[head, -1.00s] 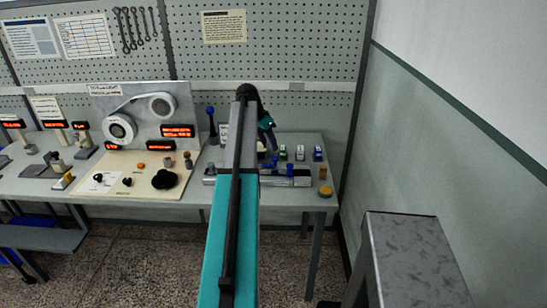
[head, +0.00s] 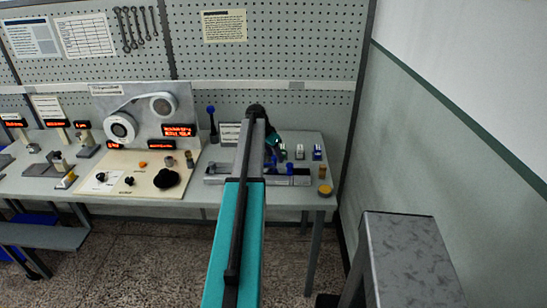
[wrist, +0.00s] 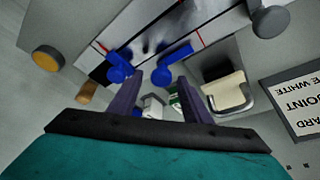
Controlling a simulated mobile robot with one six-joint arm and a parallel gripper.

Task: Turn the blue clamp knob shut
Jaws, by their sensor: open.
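Two blue knobs show in the wrist view: one (wrist: 120,66) at the left and one (wrist: 173,73) at the right, on a pale clamp plate with red marks. I cannot tell which is the clamp knob of the task. My gripper (wrist: 158,82) is open, its two dark fingers pointing toward the plate. The right knob lies close to the fingertips; I cannot tell whether they touch it. Nothing is held. In the head view my arm partly hides the clamp fixture (head: 290,180), with small blue parts on it.
A yellow-topped button (head: 325,190) stands at the bench's right corner; it also shows in the wrist view (wrist: 46,60). A tall blue-ball lever (head: 211,111) rises to the left. The wall is close on the right.

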